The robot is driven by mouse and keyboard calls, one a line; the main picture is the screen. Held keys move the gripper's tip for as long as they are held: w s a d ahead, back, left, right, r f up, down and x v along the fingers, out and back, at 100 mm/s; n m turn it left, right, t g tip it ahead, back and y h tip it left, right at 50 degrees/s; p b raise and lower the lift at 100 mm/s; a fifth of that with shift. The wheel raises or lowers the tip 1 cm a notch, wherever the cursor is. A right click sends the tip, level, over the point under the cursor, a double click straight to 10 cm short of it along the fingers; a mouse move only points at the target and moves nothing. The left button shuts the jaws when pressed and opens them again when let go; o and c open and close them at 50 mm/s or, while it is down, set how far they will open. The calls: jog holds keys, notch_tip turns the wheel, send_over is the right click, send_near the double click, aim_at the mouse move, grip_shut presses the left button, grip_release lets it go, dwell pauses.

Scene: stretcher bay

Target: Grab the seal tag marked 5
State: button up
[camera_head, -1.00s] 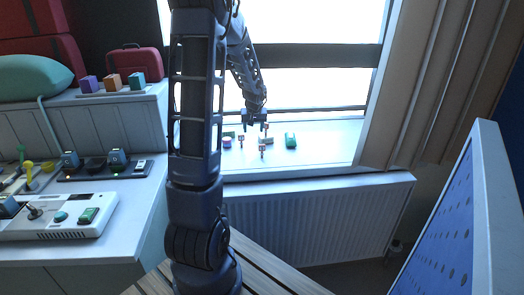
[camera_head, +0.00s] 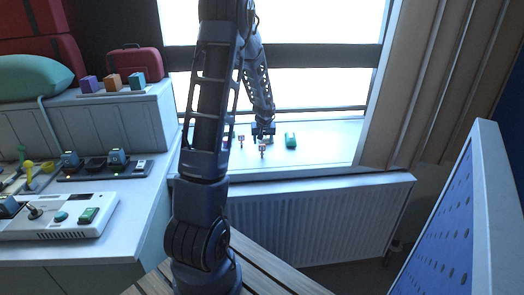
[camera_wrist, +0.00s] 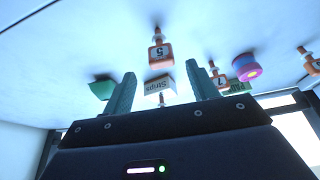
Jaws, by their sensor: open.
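The seal tag marked 5 (camera_wrist: 159,54) is an orange-red block with a white label and a thin stem. In the wrist view it shows upside down, beyond and roughly centred between my fingertips. In the head view it appears to be the small tag (camera_head: 262,149) on the white window sill, just in front of my gripper (camera_head: 263,134). My gripper in the wrist view (camera_wrist: 160,80) is open, with a finger on each side and nothing held. A similar tag marked 7 (camera_wrist: 218,80) stands to the right in the wrist view.
A pink-purple roll (camera_wrist: 246,67) and another tag (camera_wrist: 312,64) lie to the right. A green object (camera_head: 290,140) sits on the sill (camera_head: 335,140).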

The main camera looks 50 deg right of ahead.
aim_at(262, 145)
jog(key=shift+x, duration=2.35)
jog(key=shift+w+a, duration=0.15)
jog(key=c, duration=1)
